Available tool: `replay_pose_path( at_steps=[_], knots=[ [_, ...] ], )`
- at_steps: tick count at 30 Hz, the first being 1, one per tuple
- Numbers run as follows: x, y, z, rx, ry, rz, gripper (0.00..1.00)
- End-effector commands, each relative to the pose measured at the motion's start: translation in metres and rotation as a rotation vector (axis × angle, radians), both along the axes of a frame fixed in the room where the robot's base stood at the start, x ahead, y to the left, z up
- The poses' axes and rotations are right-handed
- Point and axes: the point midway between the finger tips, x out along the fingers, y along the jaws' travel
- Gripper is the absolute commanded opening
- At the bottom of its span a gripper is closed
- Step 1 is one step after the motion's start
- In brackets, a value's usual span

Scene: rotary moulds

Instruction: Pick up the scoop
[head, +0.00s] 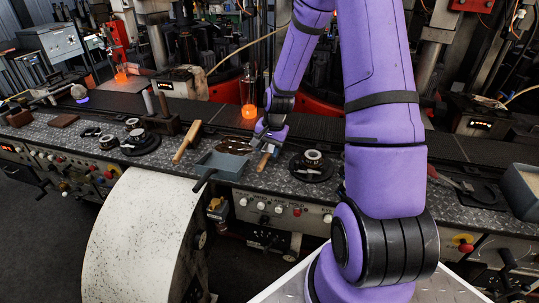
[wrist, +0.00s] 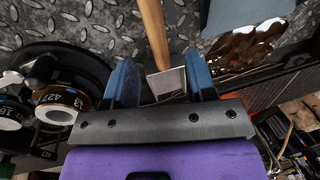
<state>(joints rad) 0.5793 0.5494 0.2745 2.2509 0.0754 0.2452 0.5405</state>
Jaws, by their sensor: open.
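A grey open-fronted pan with a dark handle (head: 222,165), which looks like the scoop, sits at the front edge of the bench. Part of it shows at the top of the wrist view (wrist: 240,15). My gripper (head: 267,140) is over the bench, just right of the pan. In the wrist view my gripper (wrist: 168,75) has its two blue fingers apart. A wooden-handled tool with a flat metal end (wrist: 153,35) shows between and beyond them; I cannot tell whether they touch it. The pan is outside the fingers.
A brown, shiny patterned piece (head: 233,146) lies behind the pan. A round dark plate with rings (head: 312,160) is to the right. Another wooden-handled tool (head: 187,140) lies to the left. Glowing orange glass (head: 249,111) stands behind. A grey bin (head: 522,190) stands at far right.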

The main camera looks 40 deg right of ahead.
Motion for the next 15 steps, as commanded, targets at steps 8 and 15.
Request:
replay_pose_path(
  at_steps=[8, 15],
  knots=[
    [0.004, 0.001, -0.026, 0.001, 0.003, 0.001, 0.51],
    [0.009, 0.003, -0.049, 0.000, 0.001, 0.002, 0.51]
  ],
)
